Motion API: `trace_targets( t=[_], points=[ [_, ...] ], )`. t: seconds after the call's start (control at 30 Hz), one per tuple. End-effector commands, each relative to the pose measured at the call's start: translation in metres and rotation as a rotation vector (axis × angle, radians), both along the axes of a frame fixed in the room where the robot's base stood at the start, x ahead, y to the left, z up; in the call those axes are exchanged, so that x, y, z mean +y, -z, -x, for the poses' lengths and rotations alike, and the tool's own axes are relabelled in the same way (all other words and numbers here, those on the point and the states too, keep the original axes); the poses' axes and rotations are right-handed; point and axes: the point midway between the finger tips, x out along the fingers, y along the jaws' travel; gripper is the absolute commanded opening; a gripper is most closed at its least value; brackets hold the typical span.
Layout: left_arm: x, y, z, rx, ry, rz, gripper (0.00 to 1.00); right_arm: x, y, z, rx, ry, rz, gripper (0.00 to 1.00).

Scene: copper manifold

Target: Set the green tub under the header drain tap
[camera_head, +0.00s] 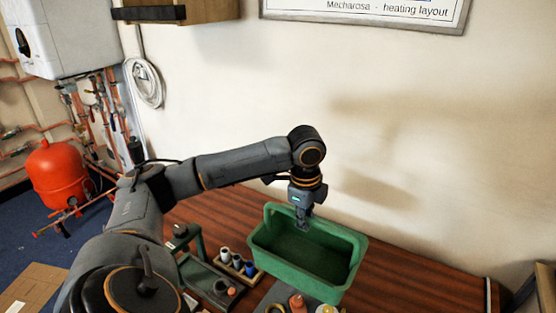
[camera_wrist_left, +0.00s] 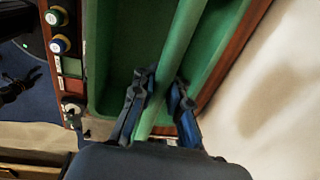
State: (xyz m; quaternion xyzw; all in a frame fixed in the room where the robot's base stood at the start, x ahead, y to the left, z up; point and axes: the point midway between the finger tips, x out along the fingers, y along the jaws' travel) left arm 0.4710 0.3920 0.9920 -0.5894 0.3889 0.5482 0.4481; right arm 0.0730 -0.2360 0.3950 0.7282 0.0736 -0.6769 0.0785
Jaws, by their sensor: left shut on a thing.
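The green tub (camera_head: 310,262) is a rectangular open box with a bar handle, on or just above the wooden bench; I cannot tell whether it touches. Its handle (camera_wrist_left: 184,50) runs between the fingers in the left wrist view. My left gripper (camera_head: 303,222) reaches down over the tub, and in the left wrist view (camera_wrist_left: 160,98) it is shut on the handle. The tub looks empty. Copper pipework (camera_head: 88,200) runs at the far left; I cannot single out the header drain tap. A dark claw-like shape at the wrist view's left edge may be my right gripper (camera_wrist_left: 15,88).
A red vessel (camera_head: 58,180) stands by the pipes, below a white boiler (camera_head: 62,38). A small bottle rack (camera_head: 238,265) and a green stand (camera_head: 205,275) sit left of the tub. The wooden bench (camera_head: 420,285) is clear to the right. A cardboard sheet (camera_head: 30,288) lies on the blue floor.

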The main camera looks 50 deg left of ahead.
Motion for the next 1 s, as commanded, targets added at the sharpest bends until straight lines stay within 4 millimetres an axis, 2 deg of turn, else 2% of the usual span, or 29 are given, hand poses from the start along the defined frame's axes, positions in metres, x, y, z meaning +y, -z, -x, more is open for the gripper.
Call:
trace_targets(
  t=[0.03, 0.2, 0.3, 0.43, 0.57, 0.67, 1.0],
  points=[
    [-0.015, -0.001, 0.002, 0.002, 0.009, 0.005, 0.00, -0.001, -0.003, -0.001, -0.001, -0.001, 0.002, 0.40],
    [-0.059, -0.002, 0.014, 0.010, 0.009, 0.007, 0.00, -0.002, -0.009, -0.008, -0.012, -0.001, 0.002, 0.40],
    [-0.078, -0.003, 0.020, 0.010, 0.005, 0.008, 0.00, -0.001, -0.012, -0.014, -0.022, -0.001, 0.000, 0.40],
    [-0.094, -0.005, 0.026, 0.008, -0.001, 0.008, 0.00, -0.001, -0.014, -0.017, -0.026, -0.001, -0.001, 0.40],
    [-0.098, -0.004, 0.026, 0.006, -0.006, 0.007, 0.00, -0.001, -0.015, -0.017, -0.026, -0.001, -0.001, 0.40],
    [-0.093, 0.000, 0.018, 0.008, -0.009, 0.008, 0.00, -0.001, -0.016, -0.016, -0.025, -0.001, 0.000, 0.40],
    [-0.059, 0.027, -0.034, 0.008, -0.011, 0.008, 0.00, 0.001, -0.024, -0.013, -0.020, 0.001, -0.002, 0.40]
  ],
)
